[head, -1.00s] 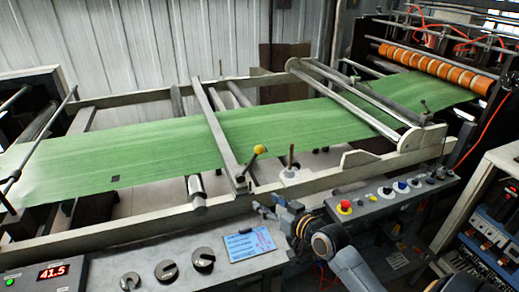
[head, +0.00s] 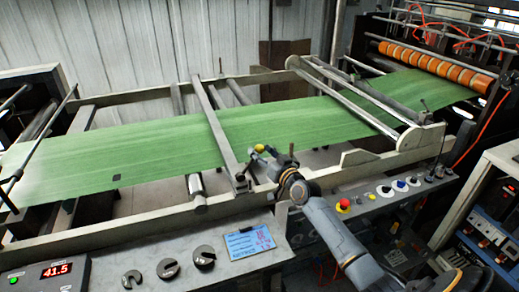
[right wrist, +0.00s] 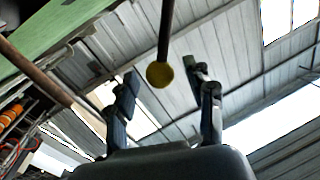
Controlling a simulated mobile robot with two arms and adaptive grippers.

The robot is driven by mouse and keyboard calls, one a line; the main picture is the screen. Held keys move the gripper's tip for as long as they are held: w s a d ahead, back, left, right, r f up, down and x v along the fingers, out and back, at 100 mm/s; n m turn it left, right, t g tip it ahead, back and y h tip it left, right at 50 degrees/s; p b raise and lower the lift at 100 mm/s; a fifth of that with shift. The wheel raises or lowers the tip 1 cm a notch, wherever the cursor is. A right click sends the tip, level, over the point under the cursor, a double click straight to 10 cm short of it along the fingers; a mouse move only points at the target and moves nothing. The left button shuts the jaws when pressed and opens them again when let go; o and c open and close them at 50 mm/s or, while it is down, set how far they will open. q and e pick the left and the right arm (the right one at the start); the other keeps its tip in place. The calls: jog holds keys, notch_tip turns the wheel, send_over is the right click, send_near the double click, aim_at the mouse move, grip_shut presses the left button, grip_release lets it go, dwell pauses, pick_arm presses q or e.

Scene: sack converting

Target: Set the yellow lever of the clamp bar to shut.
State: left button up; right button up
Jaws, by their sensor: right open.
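The yellow ball knob of the lever (head: 259,148) stands at the near end of the grey clamp bar (head: 217,130), which lies across the green web (head: 130,150). My right gripper (head: 267,156) is at the knob, with its arm reaching up from the lower right. In the right wrist view the yellow knob (right wrist: 160,75) on its dark rod shows between the two spread fingers of the right gripper (right wrist: 162,88), with a gap on each side. The gripper is open and empty. The lever's base is partly hidden in the head view. My left gripper is not in view.
A grey frame rail (head: 110,230) runs along the near side of the web. A control panel with a red button (head: 343,205) is to the right of the lever.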

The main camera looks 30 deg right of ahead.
jog(key=shift+w, duration=1)
grip_shut()
